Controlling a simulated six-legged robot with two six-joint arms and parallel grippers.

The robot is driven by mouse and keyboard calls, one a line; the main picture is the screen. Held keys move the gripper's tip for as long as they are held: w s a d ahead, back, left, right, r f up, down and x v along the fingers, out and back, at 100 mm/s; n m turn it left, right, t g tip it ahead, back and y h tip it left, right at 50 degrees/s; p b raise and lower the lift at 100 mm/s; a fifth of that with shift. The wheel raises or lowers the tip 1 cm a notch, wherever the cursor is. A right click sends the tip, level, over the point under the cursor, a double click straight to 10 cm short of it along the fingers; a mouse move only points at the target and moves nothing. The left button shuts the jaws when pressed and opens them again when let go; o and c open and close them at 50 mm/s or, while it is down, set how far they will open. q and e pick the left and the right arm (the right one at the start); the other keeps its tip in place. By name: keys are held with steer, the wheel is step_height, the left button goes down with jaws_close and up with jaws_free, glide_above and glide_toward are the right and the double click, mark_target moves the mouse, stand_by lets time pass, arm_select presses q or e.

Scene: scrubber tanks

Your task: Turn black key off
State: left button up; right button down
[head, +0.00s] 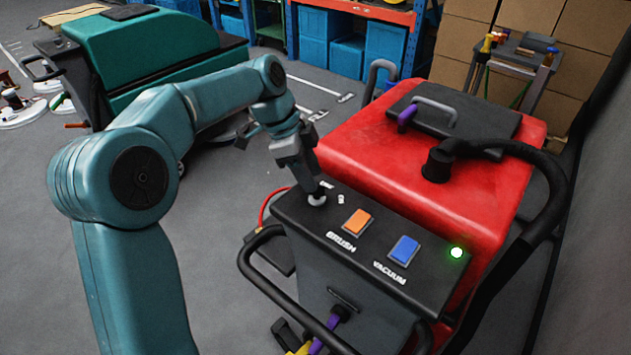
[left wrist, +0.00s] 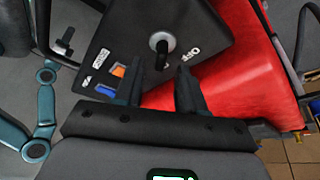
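The black key (head: 326,185) sits on a round silver lock at the left end of the red machine's black control panel (head: 388,278). In the left wrist view the key (left wrist: 161,47) stands on the panel beside white "OFF" lettering. My left gripper (head: 311,188) points down at the key and hides part of it in the head view. In the left wrist view its two fingers (left wrist: 160,76) are apart, with nothing held between them, and the key shows just beyond the tips. Whether a finger touches the key I cannot tell. My right gripper is not in view.
An orange BRUSH switch (head: 356,221), a blue VACUUM switch (head: 403,250) and a lit green lamp (head: 456,252) are on the panel. A black hose (head: 500,146) arches over the red tank (head: 420,170). A black handle bar (head: 285,292) runs below the panel.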

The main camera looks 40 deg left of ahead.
arm_select(q)
steer(key=shift+x, duration=1.05)
steer(key=shift+w+d+f, duration=0.1)
steer(key=shift+d+f, duration=0.1)
steer(key=shift+f, duration=0.25)
steer(key=shift+a, duration=0.15)
steer(key=shift+c, duration=1.3)
jaws_close()
